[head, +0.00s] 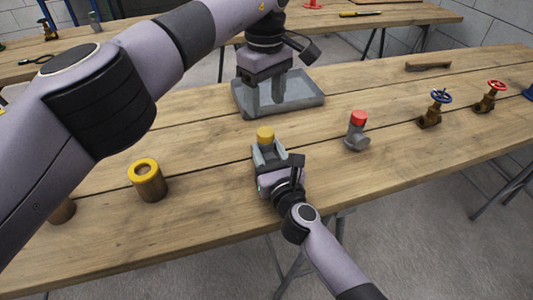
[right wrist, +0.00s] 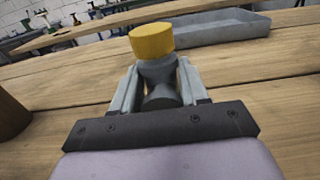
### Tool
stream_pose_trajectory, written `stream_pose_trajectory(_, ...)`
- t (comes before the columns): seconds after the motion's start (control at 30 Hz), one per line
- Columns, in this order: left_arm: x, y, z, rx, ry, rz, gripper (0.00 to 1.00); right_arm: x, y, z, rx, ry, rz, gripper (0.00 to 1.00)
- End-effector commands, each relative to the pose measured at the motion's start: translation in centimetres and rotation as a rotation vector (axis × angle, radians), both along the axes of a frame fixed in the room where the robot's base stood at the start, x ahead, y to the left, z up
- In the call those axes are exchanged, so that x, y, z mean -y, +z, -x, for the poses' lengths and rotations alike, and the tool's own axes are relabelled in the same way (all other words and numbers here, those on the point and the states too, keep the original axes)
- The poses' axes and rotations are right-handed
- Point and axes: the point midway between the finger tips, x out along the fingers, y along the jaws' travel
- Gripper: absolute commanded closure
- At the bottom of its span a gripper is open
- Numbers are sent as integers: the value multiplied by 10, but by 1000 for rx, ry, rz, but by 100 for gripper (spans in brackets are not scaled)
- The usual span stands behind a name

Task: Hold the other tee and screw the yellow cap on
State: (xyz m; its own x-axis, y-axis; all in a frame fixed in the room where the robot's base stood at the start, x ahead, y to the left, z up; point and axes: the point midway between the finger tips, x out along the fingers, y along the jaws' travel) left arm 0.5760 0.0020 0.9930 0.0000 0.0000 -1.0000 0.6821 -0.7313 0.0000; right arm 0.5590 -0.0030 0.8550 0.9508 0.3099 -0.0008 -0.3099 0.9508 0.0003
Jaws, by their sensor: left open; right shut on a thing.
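My right gripper (head: 268,152) is shut on a grey tee, which stands upright near the middle of the bench. The tee (right wrist: 160,75) shows between the fingers in the right wrist view. The yellow cap (head: 265,133) sits on top of this tee; in the right wrist view the cap (right wrist: 152,42) looks slightly tilted. I cannot tell how far it is threaded. My left gripper (head: 266,97) is open and empty, fingers pointing down, beyond the capped tee and over the grey tray (head: 310,98). Another grey tee (head: 357,137) with a red cap (head: 359,118) stands to the right.
A brown cylinder with a yellow ring top (head: 147,181) stands at the left. A blue-wheeled valve (head: 432,112) and a red-wheeled valve (head: 489,98) stand at the right. A wooden-looking bar (head: 428,66) lies at the back. The bench between the tees is clear.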

Motion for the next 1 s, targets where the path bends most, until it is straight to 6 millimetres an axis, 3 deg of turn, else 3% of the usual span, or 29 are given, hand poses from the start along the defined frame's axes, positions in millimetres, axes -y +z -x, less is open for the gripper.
stream_pose_trajectory(0.17, 0, 0, 0, 0, 193, 0, 39, 0, -1, 0, -1, 0, 0, 100)
stream_pose_trajectory(1.0, 0, 0, 0, 0, 1543, 0, 39, 0, -1, 0, -2, 0, 1, 100)
